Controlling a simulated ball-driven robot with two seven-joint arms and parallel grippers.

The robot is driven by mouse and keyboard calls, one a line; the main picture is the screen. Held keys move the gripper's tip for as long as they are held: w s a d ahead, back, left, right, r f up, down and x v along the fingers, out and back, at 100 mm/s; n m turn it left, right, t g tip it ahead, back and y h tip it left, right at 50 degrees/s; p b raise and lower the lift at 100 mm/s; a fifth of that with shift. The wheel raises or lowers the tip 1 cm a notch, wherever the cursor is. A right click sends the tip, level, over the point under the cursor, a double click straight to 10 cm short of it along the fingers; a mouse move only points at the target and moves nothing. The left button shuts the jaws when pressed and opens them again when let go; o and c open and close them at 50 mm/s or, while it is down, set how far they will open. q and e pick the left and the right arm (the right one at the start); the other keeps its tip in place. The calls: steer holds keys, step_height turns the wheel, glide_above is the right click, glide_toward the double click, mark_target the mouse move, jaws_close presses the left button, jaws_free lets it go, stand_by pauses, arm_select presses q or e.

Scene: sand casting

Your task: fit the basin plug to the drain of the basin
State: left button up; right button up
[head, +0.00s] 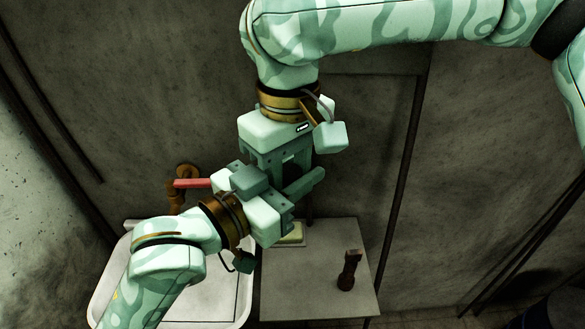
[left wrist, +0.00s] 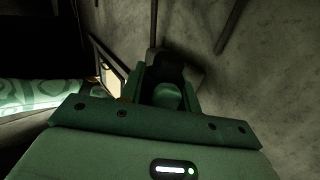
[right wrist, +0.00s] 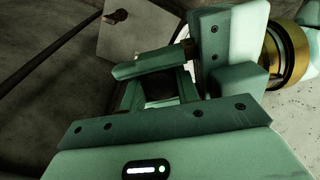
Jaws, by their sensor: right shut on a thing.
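The white basin (head: 242,312) is at the lower left in the head view. Its drain does not show; my left arm covers much of the basin. My right gripper (head: 284,168) comes down from above, right of the basin and higher than it. It is shut on a dark thing (right wrist: 166,86), seemingly the basin plug, mostly hidden between the fingers. My left gripper (head: 303,186) comes in from the lower left and crosses the right one closely. Its fingers look apart around the same place in the left wrist view (left wrist: 167,88). I cannot tell whether they touch the dark thing.
A brown tap (head: 176,190) with a red lever (head: 192,183) is on the wall behind the basin. A grey table (head: 318,290) right of the basin holds a dark brown upright object (head: 349,272) and a pale yellow block (head: 292,234). The table's front is clear.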

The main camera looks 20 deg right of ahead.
arm_select(q)
steer(key=shift+w+a+t, duration=0.3)
steer(key=shift+w, duration=0.15)
arm_select(e)
steer(key=o, duration=1.1)
steer(key=shift+s+f, duration=0.1)
steer(key=shift+s, duration=0.1)
steer(key=shift+o, duration=0.2)
steer(key=shift+d, duration=0.1)
